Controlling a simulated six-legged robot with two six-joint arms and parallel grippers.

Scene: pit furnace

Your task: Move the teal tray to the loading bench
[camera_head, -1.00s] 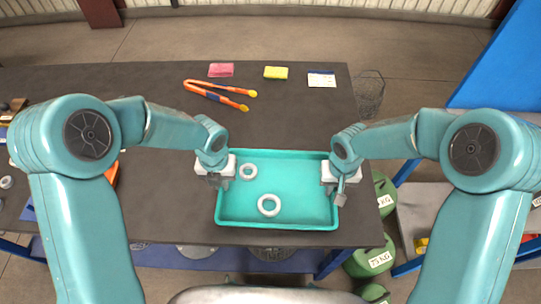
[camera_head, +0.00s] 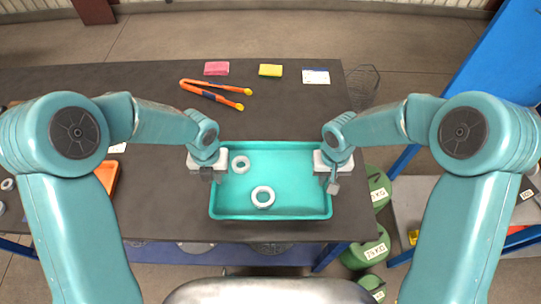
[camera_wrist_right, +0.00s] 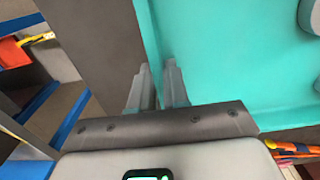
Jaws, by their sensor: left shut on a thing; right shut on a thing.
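The teal tray (camera_head: 300,180) is over the dark table near its front edge, with two pale rings (camera_head: 263,197) inside. My left gripper (camera_head: 213,172) is shut on the tray's left rim. My right gripper (camera_head: 333,182) is shut on the right rim. In the right wrist view, the right fingers (camera_wrist_right: 158,88) straddle the tray's wall (camera_wrist_right: 150,35). The tray looks level; I cannot tell whether it is clear of the tabletop. No bench is clearly marked as the loading bench.
Green weights (camera_head: 366,250) and a blue-framed grey surface (camera_head: 412,195) stand to the right. A wire basket (camera_head: 362,82) is beyond the right edge.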

